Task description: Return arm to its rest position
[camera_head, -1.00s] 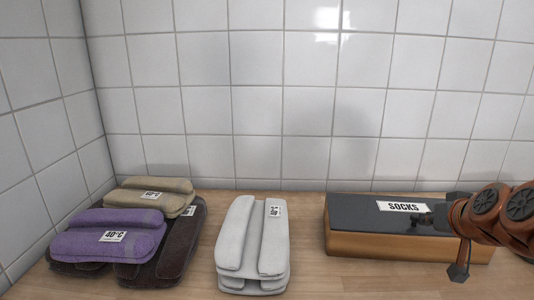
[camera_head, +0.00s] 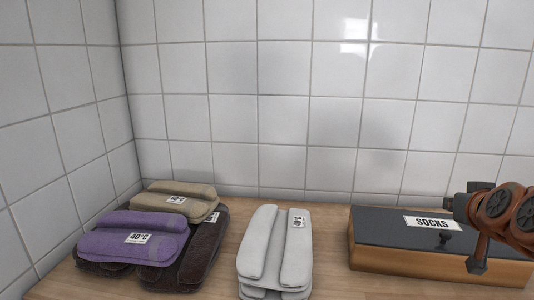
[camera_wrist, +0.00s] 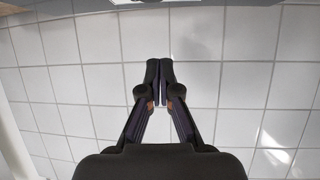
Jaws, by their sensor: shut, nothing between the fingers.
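My gripper (camera_wrist: 160,82) is shut and empty in the wrist view, its two dark fingertips together in front of bare white tiles. In the head view, parts of my orange-brown arm show at the right edge, in front of the right part of the socks box (camera_head: 378,254). The gripper's fingertips cannot be made out there. The box has a dark lid, a SOCKS label and a small dark knob (camera_head: 444,239).
On the wooden counter (camera_head: 330,285) lie folded grey-white towels (camera_head: 262,250), a purple towel (camera_head: 120,245), a beige towel (camera_head: 165,203) and dark brown towels (camera_head: 205,245) at left. White tiled walls (camera_head: 280,110) stand behind and at left.

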